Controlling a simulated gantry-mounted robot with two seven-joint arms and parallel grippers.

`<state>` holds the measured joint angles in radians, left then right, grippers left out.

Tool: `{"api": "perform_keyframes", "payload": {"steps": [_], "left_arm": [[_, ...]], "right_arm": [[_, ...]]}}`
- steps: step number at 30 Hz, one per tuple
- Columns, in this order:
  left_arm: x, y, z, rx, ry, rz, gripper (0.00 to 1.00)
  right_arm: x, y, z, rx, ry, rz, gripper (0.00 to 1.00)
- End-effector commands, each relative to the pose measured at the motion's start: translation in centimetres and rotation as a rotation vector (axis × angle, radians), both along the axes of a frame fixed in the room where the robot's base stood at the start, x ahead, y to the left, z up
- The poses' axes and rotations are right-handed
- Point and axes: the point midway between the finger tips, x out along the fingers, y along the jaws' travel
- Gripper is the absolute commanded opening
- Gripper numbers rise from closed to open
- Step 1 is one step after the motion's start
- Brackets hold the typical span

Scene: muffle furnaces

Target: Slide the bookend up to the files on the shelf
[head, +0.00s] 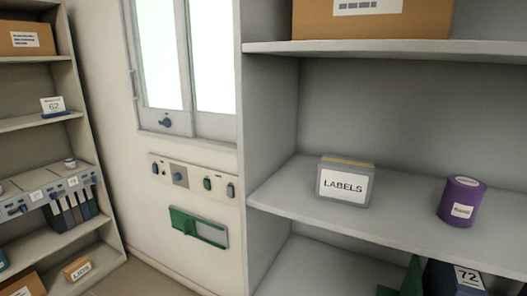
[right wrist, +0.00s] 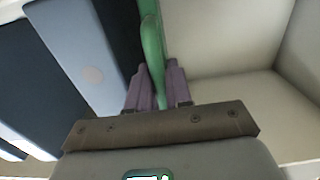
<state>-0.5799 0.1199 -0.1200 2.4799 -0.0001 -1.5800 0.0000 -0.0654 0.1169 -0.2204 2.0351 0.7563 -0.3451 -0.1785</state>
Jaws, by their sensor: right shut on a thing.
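The green bookend (head: 412,276) is partly in view at the bottom right of the head view, on the lower shelf of the grey unit. It also shows in the right wrist view (right wrist: 152,45). My right gripper (right wrist: 154,82) is shut on it, with one purple finger on each side. Dark blue files (head: 440,278) stand just right of the bookend in the head view. In the right wrist view the files (right wrist: 78,50) are at the left, close beside the bookend; I cannot tell whether they touch. My left gripper is not in view.
The shelf above holds a LABELS box (head: 346,182) and a purple can (head: 462,202). In the right wrist view, the bare shelf corner (right wrist: 240,90) is clear to the right of the bookend.

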Motion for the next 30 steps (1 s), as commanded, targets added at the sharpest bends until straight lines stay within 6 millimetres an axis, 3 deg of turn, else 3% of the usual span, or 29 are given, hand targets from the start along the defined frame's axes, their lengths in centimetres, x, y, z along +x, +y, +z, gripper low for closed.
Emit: {"api": "perform_keyframes", "payload": {"steps": [30], "left_arm": [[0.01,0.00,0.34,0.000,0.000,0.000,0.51]], "right_arm": [[-0.41,-0.82,-0.06,0.000,0.001,-0.003,0.00]]}}
